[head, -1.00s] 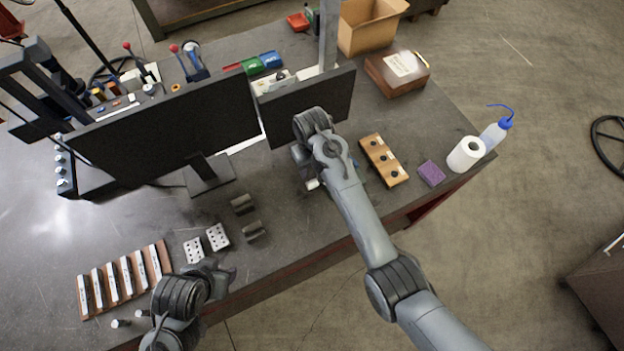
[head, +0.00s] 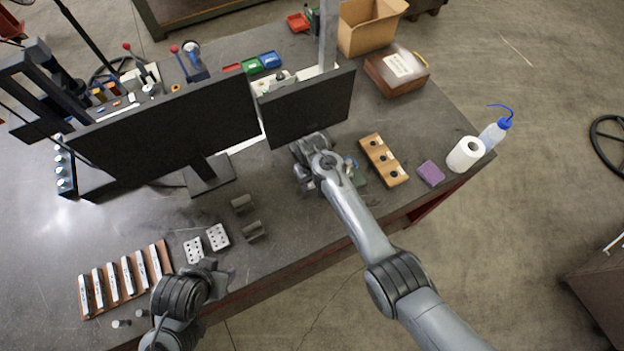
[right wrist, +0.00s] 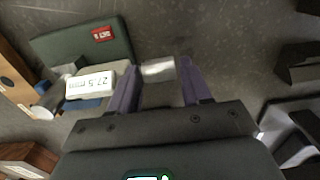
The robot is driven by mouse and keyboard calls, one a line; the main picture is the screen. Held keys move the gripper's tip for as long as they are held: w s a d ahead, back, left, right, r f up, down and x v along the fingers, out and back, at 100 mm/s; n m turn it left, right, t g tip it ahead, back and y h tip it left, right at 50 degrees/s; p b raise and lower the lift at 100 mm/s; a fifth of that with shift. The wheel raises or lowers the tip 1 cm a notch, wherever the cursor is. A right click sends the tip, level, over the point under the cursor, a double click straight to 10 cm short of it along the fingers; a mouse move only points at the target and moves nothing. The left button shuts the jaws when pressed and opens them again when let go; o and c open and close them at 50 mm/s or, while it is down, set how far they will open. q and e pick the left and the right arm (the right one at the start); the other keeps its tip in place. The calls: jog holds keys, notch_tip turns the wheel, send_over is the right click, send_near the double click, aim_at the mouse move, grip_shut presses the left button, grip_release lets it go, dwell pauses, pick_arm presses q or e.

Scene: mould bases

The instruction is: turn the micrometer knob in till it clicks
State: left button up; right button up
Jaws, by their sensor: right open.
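The micrometer stand shows in the right wrist view as a dark green plate (right wrist: 85,48) with a red label, beside a white tag (right wrist: 90,84) reading 27.5 mm. A silvery cylindrical piece (right wrist: 158,70), which looks like the micrometer's knob end, lies between my fingertips. My right gripper (right wrist: 158,72) is open, its purple fingers on either side of that piece; I cannot tell whether they touch it. In the head view the green stand (head: 359,181) is partly hidden by my right arm. My left gripper (head: 222,274) is low over the bench's front edge, its jaws unclear.
A wooden block with dark knobs (head: 384,160) stands right of the stand, then a purple sponge (head: 430,173) and a paper roll (head: 465,154). A monitor (head: 308,106) stands behind my right gripper. Grey blocks (head: 253,231) lie to the left.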

jog(key=c, duration=0.8)
jog(key=shift+o, duration=0.2)
jog(key=shift+r+p, duration=0.15)
jog(key=shift+p, duration=0.4)
jog(key=t+p, duration=0.1)
jog(key=p, duration=0.1)
jog(key=t+y+p, duration=0.1)
jog(key=p, duration=0.1)
jog(key=shift+s+d, duration=0.2)
jog(key=shift+s, duration=0.15)
jog(key=shift+s+t+y+p, duration=0.15)
jog(key=shift+t+y+p, duration=0.45)
jog(key=shift+t, duration=0.5)
jog(key=shift+s+d+f+t+y, duration=0.15)
jog(key=shift+f+t+y, duration=0.25)
jog(key=shift+t, duration=0.6)
jog(key=shift+r, duration=0.1)
jog(key=o, duration=0.8)
jog(key=shift+c, duration=0.2)
